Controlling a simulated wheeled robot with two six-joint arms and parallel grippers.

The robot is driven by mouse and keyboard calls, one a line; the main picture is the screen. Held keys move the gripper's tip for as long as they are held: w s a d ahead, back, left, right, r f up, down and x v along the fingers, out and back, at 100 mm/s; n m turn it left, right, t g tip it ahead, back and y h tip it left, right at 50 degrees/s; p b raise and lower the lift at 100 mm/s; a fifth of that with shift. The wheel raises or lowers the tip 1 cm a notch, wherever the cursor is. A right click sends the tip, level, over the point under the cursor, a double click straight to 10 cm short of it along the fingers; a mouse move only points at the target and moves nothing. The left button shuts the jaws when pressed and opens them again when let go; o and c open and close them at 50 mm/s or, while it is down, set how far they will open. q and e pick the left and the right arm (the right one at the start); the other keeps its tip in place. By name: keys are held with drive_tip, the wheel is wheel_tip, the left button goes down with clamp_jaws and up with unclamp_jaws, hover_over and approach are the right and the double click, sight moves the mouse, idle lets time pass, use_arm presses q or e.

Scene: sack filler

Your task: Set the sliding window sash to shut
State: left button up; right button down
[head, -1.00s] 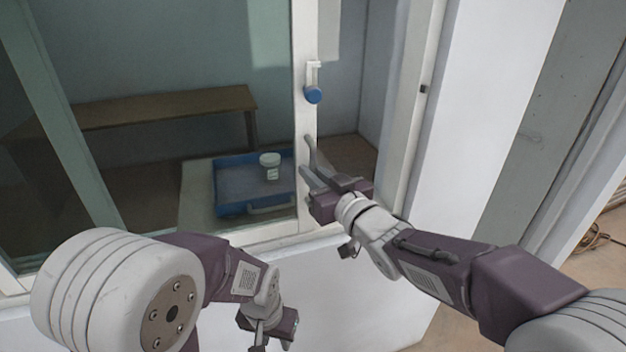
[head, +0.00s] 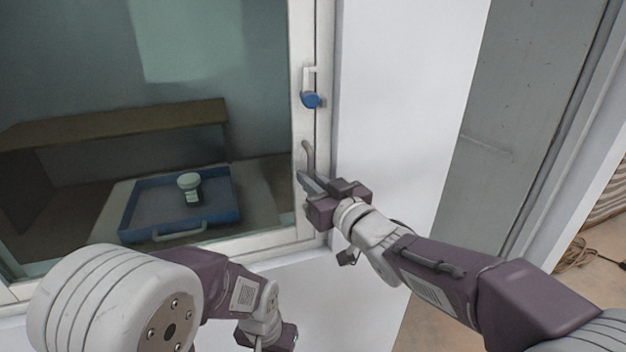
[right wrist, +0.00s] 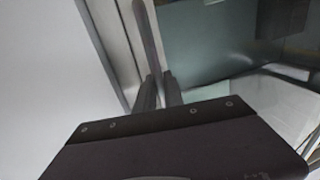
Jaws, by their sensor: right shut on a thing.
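The sliding window sash (head: 325,60) is a white frame with greenish glass. Its right stile stands against the white wall or jamb at the right, with no open gap visible there. A grey bar handle (head: 309,156) sits on the stile; it also shows in the right wrist view (right wrist: 147,32). My right gripper (head: 306,181) is shut on the handle's lower part, and its fingers show close together in the right wrist view (right wrist: 160,82).
Behind the glass are a blue tray (head: 135,208) holding a white-lidded jar (head: 190,185), and a brown bench (head: 120,120). A white wall (head: 400,80) and a grey panel (head: 500,130) stand at the right. A coiled cable (head: 575,255) lies on the floor far right.

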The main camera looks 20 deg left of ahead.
drive_tip(key=shift+w+d, duration=0.1)
drive_tip(key=c, duration=1.7)
unclamp_jaws()
drive_tip(key=shift+o, duration=1.2)
drive_tip(key=shift+w+d, duration=0.1)
drive_tip(key=shift+d, duration=0.1)
drive_tip(key=shift+a, duration=0.15)
